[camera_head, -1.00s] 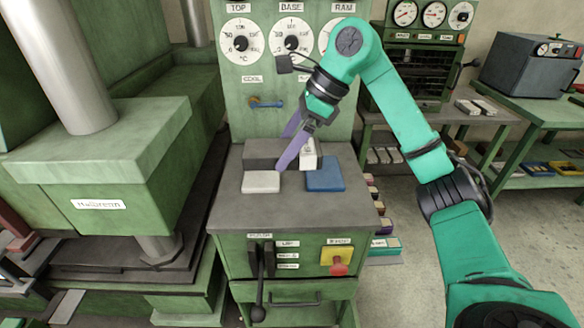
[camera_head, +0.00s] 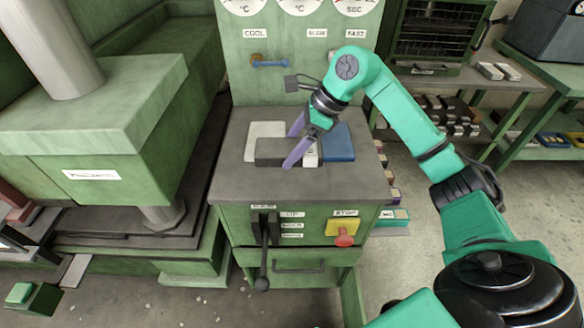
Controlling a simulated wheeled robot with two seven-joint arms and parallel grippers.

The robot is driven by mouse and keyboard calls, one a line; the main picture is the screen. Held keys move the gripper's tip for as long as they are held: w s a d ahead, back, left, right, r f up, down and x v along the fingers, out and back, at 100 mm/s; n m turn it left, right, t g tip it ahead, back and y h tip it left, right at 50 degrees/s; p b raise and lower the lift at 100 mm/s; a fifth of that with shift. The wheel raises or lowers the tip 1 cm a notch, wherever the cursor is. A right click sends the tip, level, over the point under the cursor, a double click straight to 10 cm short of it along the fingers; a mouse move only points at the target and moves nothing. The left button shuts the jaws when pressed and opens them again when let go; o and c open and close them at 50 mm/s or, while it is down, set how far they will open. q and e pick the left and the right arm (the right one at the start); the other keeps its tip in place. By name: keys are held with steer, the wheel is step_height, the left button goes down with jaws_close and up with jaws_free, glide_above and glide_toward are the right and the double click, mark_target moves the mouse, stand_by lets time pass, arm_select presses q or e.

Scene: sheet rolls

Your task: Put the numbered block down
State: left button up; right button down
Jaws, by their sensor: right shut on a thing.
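My right gripper (camera_head: 291,146) reaches in over the bench top and is shut on the numbered block (camera_head: 272,153). One purple finger is at its far side and one at its near side. The block is dark grey, with a white part (camera_head: 311,156) at its right end; its number is too small to read. It looks level and hides the near part of a white plate (camera_head: 265,131). A blue plate (camera_head: 339,140) lies to its right. I cannot tell whether the block touches the bench or hangs just above it. My left gripper is not in view.
The green bench (camera_head: 235,185) has bare grey top in front of the block. Its front has a black lever (camera_head: 264,250) and a red stop button (camera_head: 344,240). A green dial panel (camera_head: 270,90) stands behind. A large green press (camera_head: 100,130) stands at left; shelves (camera_head: 470,75) are at right.

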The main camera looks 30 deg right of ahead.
mark_target(284, 179)
step_height(284, 179, down, 8)
steer(key=shift+r, duration=0.15)
jaws_free()
steer(key=shift+r, duration=0.1)
